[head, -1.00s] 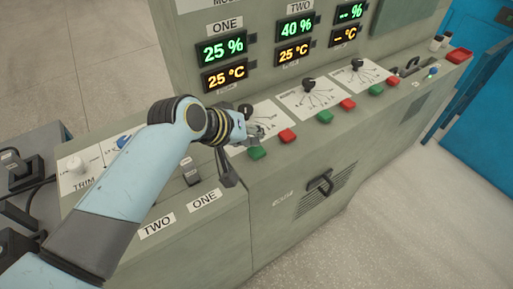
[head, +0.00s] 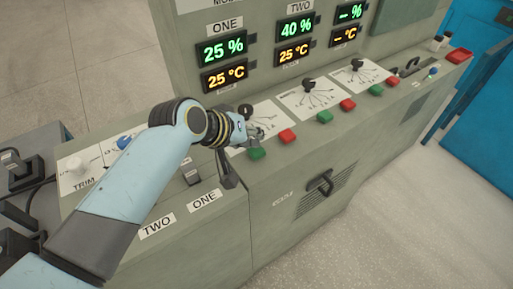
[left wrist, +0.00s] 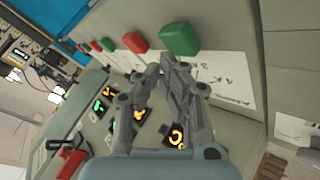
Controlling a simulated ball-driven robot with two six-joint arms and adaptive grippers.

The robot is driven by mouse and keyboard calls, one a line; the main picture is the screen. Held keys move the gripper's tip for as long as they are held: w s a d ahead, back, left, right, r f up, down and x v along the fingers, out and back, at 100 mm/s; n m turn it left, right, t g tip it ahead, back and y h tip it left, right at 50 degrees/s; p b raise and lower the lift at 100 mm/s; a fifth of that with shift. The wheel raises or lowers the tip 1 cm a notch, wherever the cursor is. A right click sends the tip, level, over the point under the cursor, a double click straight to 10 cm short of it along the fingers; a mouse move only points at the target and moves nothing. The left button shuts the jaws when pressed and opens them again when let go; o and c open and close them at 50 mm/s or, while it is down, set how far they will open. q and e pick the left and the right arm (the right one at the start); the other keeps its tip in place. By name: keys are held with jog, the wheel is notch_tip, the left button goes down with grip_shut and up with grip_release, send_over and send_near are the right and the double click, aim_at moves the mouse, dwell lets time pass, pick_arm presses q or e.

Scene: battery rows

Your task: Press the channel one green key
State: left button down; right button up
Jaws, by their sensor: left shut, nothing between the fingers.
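The channel one green key (head: 257,154) sits on the console's sloping ledge, below the first dial and left of a red key (head: 288,136). My left gripper (head: 257,134) is shut and empty, just behind and above the green key, over the first dial's white plate. In the left wrist view the green key (left wrist: 179,39) lies beyond the shut fingertips (left wrist: 162,66), with a visible gap in the picture. Whether the fingers touch the ledge cannot be told. My right gripper is not in view.
The channel ONE display (head: 222,51) reads 25 % and 25 °C. Further green and red keys lie to the right, including a second green key (head: 325,117). A dark handle (head: 320,182) is on the front panel. Open floor lies at right.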

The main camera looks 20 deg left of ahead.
pick_arm(q)
jog(key=shift+f, duration=0.65)
dwell(0.8)
jog(key=shift+r+p, duration=0.85)
jog(key=shift+p, duration=0.05)
notch_tip(320, 180, up, 5)
jog(key=p, duration=0.5)
jog(key=shift+r+p, duration=0.1)
jog(key=shift+p, duration=0.2)
dwell(0.4)
